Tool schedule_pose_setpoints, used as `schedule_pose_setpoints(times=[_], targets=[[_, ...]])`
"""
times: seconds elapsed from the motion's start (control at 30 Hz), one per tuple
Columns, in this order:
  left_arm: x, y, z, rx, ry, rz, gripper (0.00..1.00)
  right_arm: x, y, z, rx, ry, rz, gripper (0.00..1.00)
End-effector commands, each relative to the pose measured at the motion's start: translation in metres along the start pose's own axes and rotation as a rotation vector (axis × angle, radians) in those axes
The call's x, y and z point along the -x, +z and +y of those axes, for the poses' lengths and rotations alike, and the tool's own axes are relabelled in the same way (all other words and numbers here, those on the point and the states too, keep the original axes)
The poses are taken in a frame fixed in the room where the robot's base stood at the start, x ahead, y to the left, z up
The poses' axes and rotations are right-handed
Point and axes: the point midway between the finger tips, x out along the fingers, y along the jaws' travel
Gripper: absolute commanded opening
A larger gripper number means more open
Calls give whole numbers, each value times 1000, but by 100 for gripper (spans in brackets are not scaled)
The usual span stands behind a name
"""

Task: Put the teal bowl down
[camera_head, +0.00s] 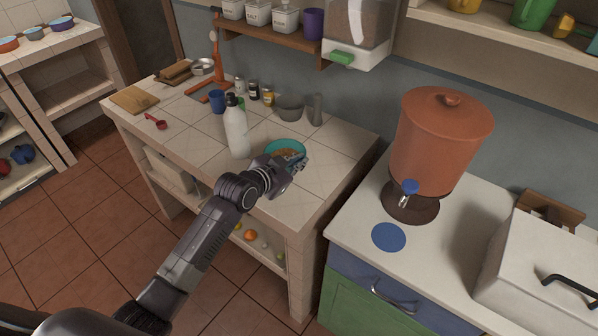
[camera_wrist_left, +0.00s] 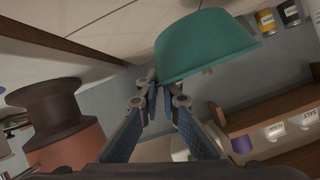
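In the left wrist view, which is upside down, the fingers (camera_wrist_left: 157,90) close together on the rim of the bowl (camera_wrist_left: 205,45). The bowl looks roughly level. I cannot tell whether its base touches the counter or hangs just above it. My right gripper is not in view.
A white bottle (camera_head: 236,132) stands close left of the bowl. A grey bowl (camera_head: 290,108) and a grey cylinder (camera_head: 315,109) stand behind it. The tiled counter (camera_head: 325,165) is clear to the right. A clay water dispenser (camera_head: 436,140) stands on the neighbouring cabinet.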

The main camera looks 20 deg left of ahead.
Motion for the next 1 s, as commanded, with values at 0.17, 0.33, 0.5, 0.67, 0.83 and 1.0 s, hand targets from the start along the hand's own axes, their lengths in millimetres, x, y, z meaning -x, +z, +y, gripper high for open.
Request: schedule_pose_setpoints(times=[0.17, 0.33, 0.5, 0.67, 0.83, 1.0], targets=[[-6, 12, 4, 0, -1, 0, 0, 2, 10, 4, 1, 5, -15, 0], [-17, 35, 13, 2, 0, 0, 0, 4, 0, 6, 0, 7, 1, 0], [-21, 42, 15, -1, -2, 3, 0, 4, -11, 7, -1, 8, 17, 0], [-20, 42, 15, -1, -2, 3, 0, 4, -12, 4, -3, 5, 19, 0], [-21, 44, 16, 0, -1, 1, 11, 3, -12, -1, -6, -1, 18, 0], [-21, 44, 16, 0, -1, 1, 22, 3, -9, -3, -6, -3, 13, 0]])
